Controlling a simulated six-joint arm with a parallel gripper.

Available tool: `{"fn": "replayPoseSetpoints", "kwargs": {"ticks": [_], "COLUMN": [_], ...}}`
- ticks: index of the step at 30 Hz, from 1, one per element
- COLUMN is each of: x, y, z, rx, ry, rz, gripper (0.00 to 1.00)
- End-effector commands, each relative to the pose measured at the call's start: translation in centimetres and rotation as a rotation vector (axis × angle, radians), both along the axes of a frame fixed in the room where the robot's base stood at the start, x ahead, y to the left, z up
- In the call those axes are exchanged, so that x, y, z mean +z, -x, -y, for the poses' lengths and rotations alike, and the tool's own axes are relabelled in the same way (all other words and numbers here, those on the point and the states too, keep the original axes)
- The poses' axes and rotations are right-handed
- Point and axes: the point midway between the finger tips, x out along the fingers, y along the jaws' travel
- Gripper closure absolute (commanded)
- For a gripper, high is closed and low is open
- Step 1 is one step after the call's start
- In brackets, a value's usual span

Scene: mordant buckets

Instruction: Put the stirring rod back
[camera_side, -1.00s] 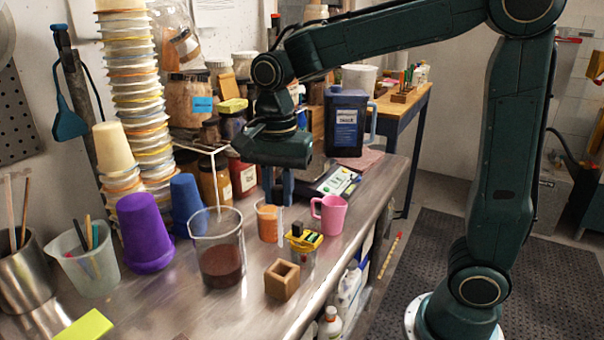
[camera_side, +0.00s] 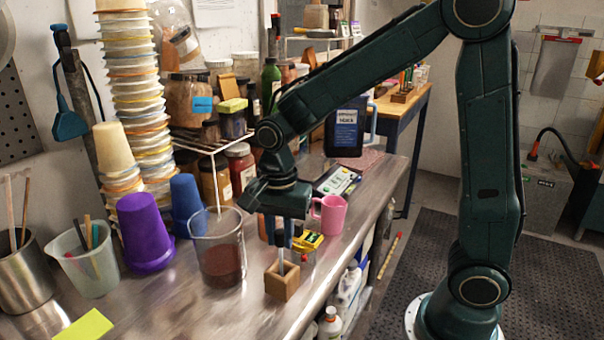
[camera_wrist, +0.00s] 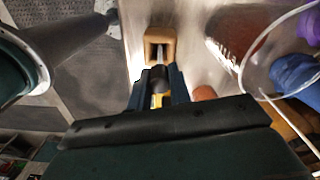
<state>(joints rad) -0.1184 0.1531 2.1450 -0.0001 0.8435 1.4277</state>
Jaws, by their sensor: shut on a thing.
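The stirring rod (camera_side: 281,262) is thin and pale, with a dark upper end that shows in the wrist view (camera_wrist: 158,76). My gripper (camera_side: 280,236) is shut on that upper end and holds the rod about upright. A small square wooden block with a hole in its top (camera_side: 283,284) stands near the bench's front edge, directly below my gripper. The rod's lower end is at the block's opening; how deep it goes is hidden. In the wrist view the block (camera_wrist: 160,36) lies just beyond my fingertips (camera_wrist: 160,80).
A glass beaker with dark red-brown contents (camera_side: 221,262) stands close left of the block. A yellow-topped item (camera_side: 307,242) and a pink mug (camera_side: 331,214) are behind and right. An orange-filled cup is mostly hidden behind my gripper. A purple cup (camera_side: 146,232) stands further left.

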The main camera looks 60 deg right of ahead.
Motion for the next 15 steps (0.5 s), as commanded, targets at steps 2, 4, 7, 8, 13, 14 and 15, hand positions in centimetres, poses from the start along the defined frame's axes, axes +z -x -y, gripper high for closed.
{"fn": "replayPoseSetpoints", "kwargs": {"ticks": [2,4,7,8,13,14,15], "x": [-0.77,-1.05,-1.10,-1.09,-1.13,-1.19,-1.28], "y": [0.08,0.05,0.03,0.03,0.03,0.04,0.04], "z": [0.01,0.00,0.01,0.01,0.01,0.00,0.00], "rx": [0.000,0.000,0.000,0.000,0.000,0.000,0.000], "ry": [0.001,0.000,0.000,0.000,0.000,0.000,0.000], "rz": [-0.003,-0.001,0.001,0.001,0.000,0.000,-0.001], "gripper": [1.00,1.00,1.00,1.00,1.00,1.00,1.00]}}
